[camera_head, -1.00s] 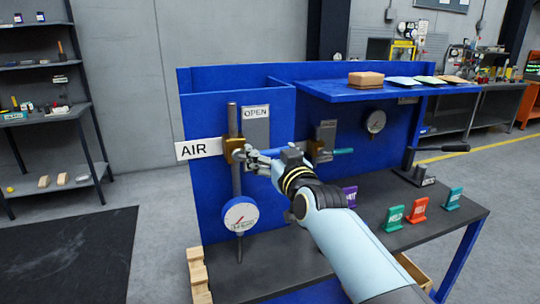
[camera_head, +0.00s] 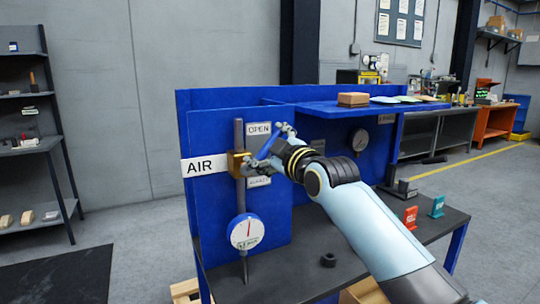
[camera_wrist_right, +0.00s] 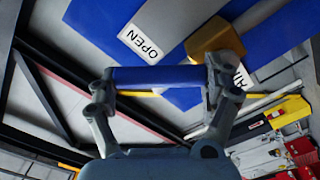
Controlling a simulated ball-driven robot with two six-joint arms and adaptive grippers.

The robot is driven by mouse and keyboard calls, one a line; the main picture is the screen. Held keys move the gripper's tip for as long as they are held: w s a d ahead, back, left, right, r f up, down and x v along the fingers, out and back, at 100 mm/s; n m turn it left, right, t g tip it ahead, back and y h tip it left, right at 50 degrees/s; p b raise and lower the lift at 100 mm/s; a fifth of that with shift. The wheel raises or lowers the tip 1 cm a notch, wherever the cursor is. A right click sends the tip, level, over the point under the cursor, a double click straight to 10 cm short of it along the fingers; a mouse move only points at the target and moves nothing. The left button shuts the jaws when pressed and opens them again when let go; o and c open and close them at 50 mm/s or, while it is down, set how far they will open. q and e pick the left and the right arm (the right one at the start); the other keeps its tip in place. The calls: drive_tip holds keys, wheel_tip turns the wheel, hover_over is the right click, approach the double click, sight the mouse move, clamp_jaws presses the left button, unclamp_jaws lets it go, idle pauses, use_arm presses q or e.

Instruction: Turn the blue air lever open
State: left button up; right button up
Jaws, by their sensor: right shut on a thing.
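The blue air lever (camera_head: 268,147) runs from the brass valve body (camera_head: 236,164) on the grey vertical pipe, tilted up and to the right. The AIR label (camera_head: 203,166) is left of the valve. The OPEN label (camera_head: 258,128) is just above the lever, and another label (camera_head: 259,181) is below it. My right gripper (camera_head: 274,146) is shut on the lever. In the right wrist view the blue handle (camera_wrist_right: 160,77) lies across between both fingers, with the brass body (camera_wrist_right: 213,40) beside it. My left gripper is not in view.
A round gauge (camera_head: 245,232) hangs low on the pipe, its needle near vertical. The blue panel (camera_head: 215,125) stands behind. A black ring (camera_head: 328,260), a red tag (camera_head: 410,217) and a teal tag (camera_head: 437,206) are on the dark bench top. A box (camera_head: 353,99) sits on the upper shelf.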

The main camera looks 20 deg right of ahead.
drive_tip(key=shift+a+r+n, duration=0.1)
drive_tip(key=shift+a+n, duration=0.2)
drive_tip(key=shift+n, duration=0.2)
drive_tip(key=shift+a+r+n, duration=0.1)
drive_tip(key=shift+a+n, duration=0.15)
drive_tip(key=shift+n, duration=0.25)
drive_tip(key=a+n, duration=0.2)
drive_tip(key=n, duration=0.1)
drive_tip(key=shift+s+r, duration=0.1)
drive_tip(key=shift+r, duration=0.2)
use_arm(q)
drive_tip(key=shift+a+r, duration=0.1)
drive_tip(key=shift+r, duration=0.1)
use_arm(e)
drive_tip(key=shift+a+n, duration=0.75)
drive_tip(key=shift+n, duration=0.65)
drive_tip(key=o, duration=1.4)
drive_tip(key=shift+o, duration=0.8)
drive_tip(key=shift+s+a+r, duration=0.1)
drive_tip(key=shift+r, duration=0.05)
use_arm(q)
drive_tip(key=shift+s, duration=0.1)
